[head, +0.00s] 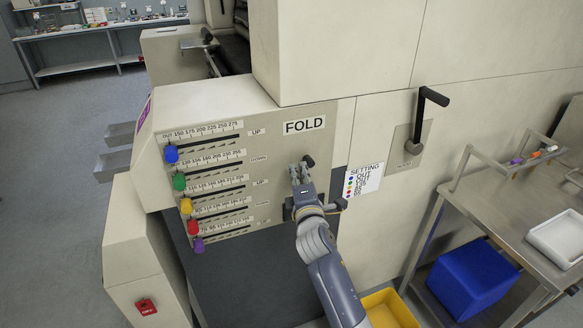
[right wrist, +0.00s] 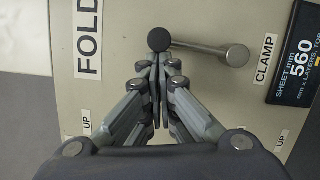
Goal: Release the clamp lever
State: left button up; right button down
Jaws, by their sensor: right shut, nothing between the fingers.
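The clamp lever is a metal rod with a round black knob (right wrist: 159,39), running to a pivot (right wrist: 237,55) beside the CLAMP label (right wrist: 266,60) in the right wrist view. In the head view only its black knob (head: 308,160) shows clearly, below the FOLD sign; my gripper hides the rest. My right gripper (right wrist: 158,66) is shut and empty, its fingertips at or just short of the knob; I cannot tell whether they touch. In the head view the right gripper (head: 299,172) reaches up to the panel from below. My left gripper is not in view.
Colored slider knobs, such as the blue one (head: 171,154), line slots left of the gripper. A black crank handle (head: 432,97) stands out at the right. A metal table (head: 490,226), blue bin (head: 470,283) and yellow bin (head: 390,308) stand lower right.

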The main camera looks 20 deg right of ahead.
aim_at(314, 164)
jog(key=d+m+p, duration=0.1)
jog(key=d+r+m+p, duration=0.1)
jog(key=d+m+p, duration=0.1)
jog(key=shift+m+g, duration=0.3)
jog(key=shift+g, duration=0.1)
jog(key=shift+d+f+m+y+p, duration=0.15)
jog(key=shift+d+m+y+p, duration=0.15)
jog(key=shift+d+m+p, duration=0.55)
jog(key=shift+w+d+f, duration=0.1)
jog(key=shift+d+f, duration=0.05)
jog(key=shift+d, duration=0.25)
jog(key=shift+p, duration=0.35)
